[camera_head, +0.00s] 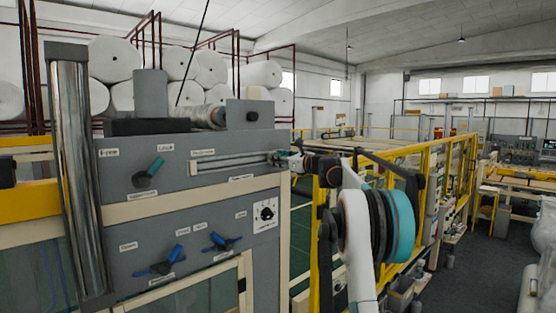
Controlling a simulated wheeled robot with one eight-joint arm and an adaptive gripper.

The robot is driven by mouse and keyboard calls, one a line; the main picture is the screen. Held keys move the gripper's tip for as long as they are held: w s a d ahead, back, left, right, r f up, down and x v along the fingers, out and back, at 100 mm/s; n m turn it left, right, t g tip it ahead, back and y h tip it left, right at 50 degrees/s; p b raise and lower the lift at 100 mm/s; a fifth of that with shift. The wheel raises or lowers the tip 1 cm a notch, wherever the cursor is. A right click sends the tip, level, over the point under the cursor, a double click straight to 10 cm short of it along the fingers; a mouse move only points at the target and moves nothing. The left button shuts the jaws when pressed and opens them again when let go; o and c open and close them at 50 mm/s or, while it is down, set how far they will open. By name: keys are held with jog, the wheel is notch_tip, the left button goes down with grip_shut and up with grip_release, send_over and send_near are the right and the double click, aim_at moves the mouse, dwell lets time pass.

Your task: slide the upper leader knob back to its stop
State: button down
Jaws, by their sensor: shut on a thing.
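The grey machine panel (205,205) fills the left and middle of the head view. Near its top is a light plate with a long horizontal slot (230,162). My gripper (277,159) is at the right end of this slot, close to the panel's right edge. It is shut on the upper leader knob, which is mostly hidden by the fingers. My arm reaches in from the lower right.
A green lever (148,172) sits left of the slot. Two blue levers (222,241) (160,266) and a round dial (265,213) are lower on the panel. A shiny vertical roller (73,180) stands at left. Yellow railings (437,190) run behind my arm.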

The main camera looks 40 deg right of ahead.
jog(key=c, duration=1.2)
grip_release()
jog(key=shift+d, duration=0.4)
jog(key=shift+a, duration=0.1)
jog(key=shift+a, duration=0.1)
jog(key=s, duration=1.2)
jog(key=shift+d, duration=0.3)
jog(key=shift+f, duration=0.1)
